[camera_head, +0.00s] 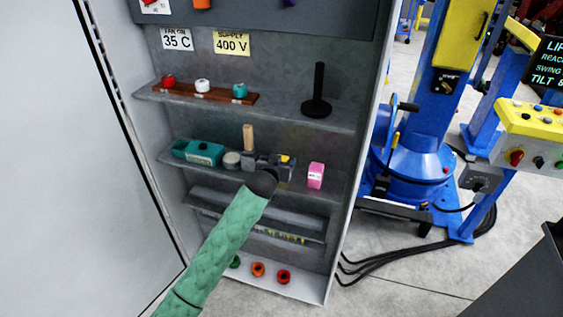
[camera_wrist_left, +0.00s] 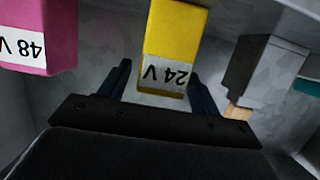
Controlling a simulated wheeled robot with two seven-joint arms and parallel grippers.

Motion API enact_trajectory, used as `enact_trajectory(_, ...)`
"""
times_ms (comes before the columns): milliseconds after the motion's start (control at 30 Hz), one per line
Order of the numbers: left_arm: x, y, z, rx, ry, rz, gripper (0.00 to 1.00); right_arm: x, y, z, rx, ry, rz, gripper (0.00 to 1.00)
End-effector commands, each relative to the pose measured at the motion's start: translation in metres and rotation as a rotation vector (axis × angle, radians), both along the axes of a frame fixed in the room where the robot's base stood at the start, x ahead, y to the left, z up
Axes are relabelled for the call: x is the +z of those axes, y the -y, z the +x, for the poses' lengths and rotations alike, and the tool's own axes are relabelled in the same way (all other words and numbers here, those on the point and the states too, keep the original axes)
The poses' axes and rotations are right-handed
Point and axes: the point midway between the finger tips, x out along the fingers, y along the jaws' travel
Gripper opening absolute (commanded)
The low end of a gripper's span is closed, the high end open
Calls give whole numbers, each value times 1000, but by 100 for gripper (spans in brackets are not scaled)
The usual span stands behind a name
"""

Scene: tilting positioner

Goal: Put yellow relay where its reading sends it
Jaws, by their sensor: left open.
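The yellow relay (camera_wrist_left: 174,35), labelled 24 V, lies between the two fingers of my left gripper (camera_wrist_left: 162,75) in the left wrist view. The fingers stand apart on either side of its labelled end, and I cannot tell whether either touches it. In the head view only a bit of the yellow relay (camera_head: 286,159) shows on the cabinet's middle shelf, behind my open left gripper (camera_head: 279,162). A pink relay (camera_head: 315,175) stands to its right; in the left wrist view it reads 48 V (camera_wrist_left: 40,40). My right gripper is not in view.
A teal box (camera_head: 198,152), a pale round item (camera_head: 231,160) and an upright wooden handle (camera_head: 248,137) are left of my gripper. Notes above read 35 C (camera_head: 177,39) and SUPPLY 400 V (camera_head: 231,43). A blue positioner (camera_head: 415,155) stands outside, right.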

Motion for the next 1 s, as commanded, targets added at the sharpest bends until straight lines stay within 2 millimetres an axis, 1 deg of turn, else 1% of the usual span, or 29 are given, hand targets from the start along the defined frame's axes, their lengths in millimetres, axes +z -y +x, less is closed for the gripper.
enact_trajectory(33,-1,-1,-5,-1,0,0,63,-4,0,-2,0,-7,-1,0)
enact_trajectory(67,-1,-2,-8,-1,0,0,63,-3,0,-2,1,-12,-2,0)
enact_trajectory(133,1,-5,-18,-1,0,0,63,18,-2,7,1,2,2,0)
enact_trajectory(300,11,-16,-48,0,1,0,63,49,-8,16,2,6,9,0)
enact_trajectory(500,23,-26,-81,0,0,-1,63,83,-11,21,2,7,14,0)
enact_trajectory(600,27,-30,-93,0,-1,0,63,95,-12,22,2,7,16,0)
enact_trajectory(800,33,-34,-106,0,0,0,63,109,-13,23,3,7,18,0)
enact_trajectory(1000,32,-35,-108,1,-4,1,63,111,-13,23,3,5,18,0)
